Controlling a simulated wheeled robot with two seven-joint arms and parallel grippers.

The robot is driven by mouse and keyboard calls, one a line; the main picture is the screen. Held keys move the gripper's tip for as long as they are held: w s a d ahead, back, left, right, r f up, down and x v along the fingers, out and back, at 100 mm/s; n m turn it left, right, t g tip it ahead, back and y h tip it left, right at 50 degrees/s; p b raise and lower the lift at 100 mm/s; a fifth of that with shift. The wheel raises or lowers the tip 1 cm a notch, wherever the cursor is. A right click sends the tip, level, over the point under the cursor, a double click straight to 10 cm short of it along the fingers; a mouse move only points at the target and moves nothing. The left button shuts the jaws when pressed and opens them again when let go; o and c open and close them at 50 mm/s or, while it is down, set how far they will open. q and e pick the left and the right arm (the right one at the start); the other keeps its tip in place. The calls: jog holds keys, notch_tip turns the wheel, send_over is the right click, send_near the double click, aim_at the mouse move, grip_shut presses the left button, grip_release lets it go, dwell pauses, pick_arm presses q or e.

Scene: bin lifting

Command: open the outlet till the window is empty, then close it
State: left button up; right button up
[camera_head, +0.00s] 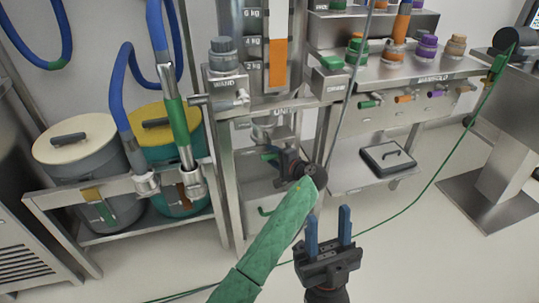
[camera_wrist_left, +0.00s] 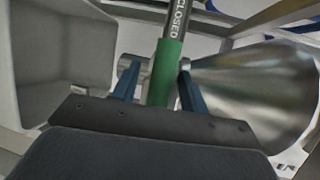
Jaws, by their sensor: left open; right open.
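The window (camera_head: 278,65) is an upright sight strip beside kg marks, with orange material filling it to around the 4 kg mark. Below it, under the UNIT label, is the metal outlet cone (camera_head: 268,132), which also fills the right of the left wrist view (camera_wrist_left: 255,95). A green outlet handle (camera_wrist_left: 168,72) with a bar marked CLOSED stands between the blue fingers of my left gripper (camera_wrist_left: 158,85). That gripper (camera_head: 278,158) is open around the handle, below the cone. My right gripper (camera_head: 328,228) is open and empty, fingers upward, over the floor.
A grey bin (camera_wrist_left: 60,60) is left of the handle in the left wrist view. Lidded drums (camera_head: 85,150) and a blue hose (camera_head: 125,95) are at left. A manifold bench (camera_head: 430,72) and a flat scale (camera_head: 388,157) are at right. A green cable (camera_head: 425,190) crosses open floor.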

dwell(0.3)
pick_arm(q)
grip_shut()
jog(key=shift+a, duration=0.1)
